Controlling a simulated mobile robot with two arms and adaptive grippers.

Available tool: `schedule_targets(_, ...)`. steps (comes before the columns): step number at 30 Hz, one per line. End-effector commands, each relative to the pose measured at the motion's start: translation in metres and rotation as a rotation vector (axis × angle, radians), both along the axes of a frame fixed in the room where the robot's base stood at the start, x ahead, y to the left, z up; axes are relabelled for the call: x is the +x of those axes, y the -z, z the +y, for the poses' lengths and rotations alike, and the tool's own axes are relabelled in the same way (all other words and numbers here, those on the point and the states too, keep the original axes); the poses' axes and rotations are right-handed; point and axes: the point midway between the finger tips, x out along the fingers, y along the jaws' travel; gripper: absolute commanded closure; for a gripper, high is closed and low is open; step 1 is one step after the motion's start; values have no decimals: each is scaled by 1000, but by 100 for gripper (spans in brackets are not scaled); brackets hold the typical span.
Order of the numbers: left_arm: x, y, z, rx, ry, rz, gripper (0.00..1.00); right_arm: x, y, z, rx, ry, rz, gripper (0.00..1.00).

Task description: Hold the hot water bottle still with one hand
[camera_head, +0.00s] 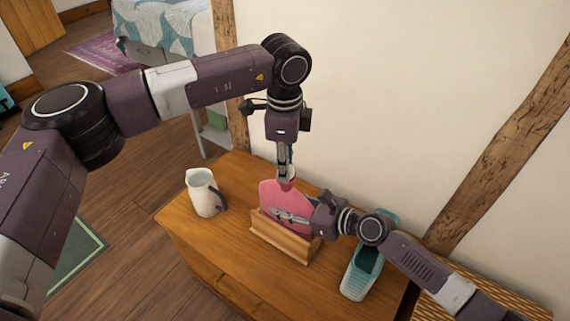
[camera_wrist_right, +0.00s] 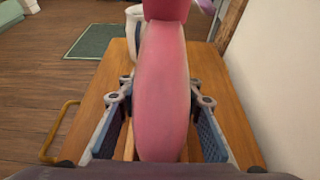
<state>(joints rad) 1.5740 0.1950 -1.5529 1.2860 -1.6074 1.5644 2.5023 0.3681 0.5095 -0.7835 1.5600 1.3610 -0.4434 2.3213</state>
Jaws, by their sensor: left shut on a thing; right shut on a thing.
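The pink hot water bottle (camera_head: 270,194) stands upright in a wooden holder (camera_head: 284,240) on the wooden cabinet. My left gripper (camera_head: 286,174) reaches down from above and is shut on the bottle's neck end. My right gripper (camera_head: 286,217) comes from the right and is shut on the bottle's body. In the right wrist view, the bottle (camera_wrist_right: 162,90) stands between the two fingers (camera_wrist_right: 162,128). The exact contact at the neck is small and partly hidden by the left fingers.
A white jug (camera_head: 202,192) with a dark handle stands left of the holder. A teal basket (camera_head: 358,277) stands to the right, under my right arm. The cabinet top (camera_head: 180,222) is bare at the front left. A wall rises behind.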

Motion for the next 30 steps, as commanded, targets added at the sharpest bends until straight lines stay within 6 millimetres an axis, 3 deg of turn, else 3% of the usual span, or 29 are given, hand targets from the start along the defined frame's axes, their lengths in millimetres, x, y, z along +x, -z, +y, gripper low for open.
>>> schedule_targets(30, 3, 1, -1, -2, 1590, 0, 100, -1, 2, 0, -4, -2, 3, 100)
